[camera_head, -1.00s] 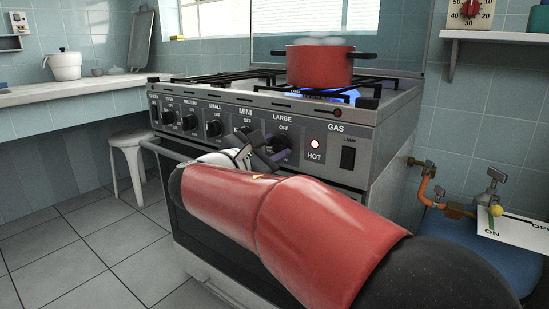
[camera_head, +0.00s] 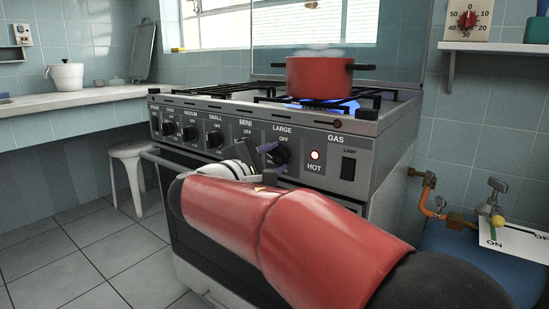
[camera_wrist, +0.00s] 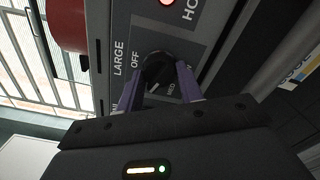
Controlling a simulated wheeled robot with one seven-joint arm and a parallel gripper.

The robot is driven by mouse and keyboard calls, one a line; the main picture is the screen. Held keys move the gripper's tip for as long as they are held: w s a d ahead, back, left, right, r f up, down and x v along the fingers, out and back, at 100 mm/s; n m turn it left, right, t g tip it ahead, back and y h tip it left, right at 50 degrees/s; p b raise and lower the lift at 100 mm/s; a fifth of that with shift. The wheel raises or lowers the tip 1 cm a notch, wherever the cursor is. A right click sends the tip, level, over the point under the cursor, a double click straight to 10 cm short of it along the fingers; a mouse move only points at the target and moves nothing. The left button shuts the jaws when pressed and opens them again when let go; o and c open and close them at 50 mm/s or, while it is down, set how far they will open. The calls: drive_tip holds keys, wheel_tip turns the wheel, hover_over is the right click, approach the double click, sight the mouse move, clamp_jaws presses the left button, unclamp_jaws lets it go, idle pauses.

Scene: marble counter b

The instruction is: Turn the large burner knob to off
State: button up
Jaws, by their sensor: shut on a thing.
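The large burner knob (camera_head: 283,152) is the black knob under the LARGE label on the stove's front panel. It also shows in the wrist view (camera_wrist: 158,67), beside the OFF and MED marks. My gripper (camera_wrist: 160,82) has one purple finger on each side of the knob and is shut on it. In the head view my gripper (camera_head: 267,158) reaches the knob from the left and front, partly covering it. The knob's exact pointer angle is hard to read. A blue flame (camera_head: 345,105) burns under the red pot (camera_head: 320,79).
The red pot stands steaming on the black grate above the knob. A lit red HOT lamp (camera_head: 315,155) and a black lamp switch (camera_head: 348,168) sit right of the knob. Other knobs, such as the mini knob (camera_head: 245,147), lie to the left. A gas valve (camera_head: 492,205) is at right.

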drive_tip(key=m, duration=0.4)
drive_tip(key=shift+m, duration=0.8)
drive_tip(key=shift+m, duration=1.4)
drive_tip(key=o, duration=0.8)
drive_tip(key=shift+c, duration=0.2)
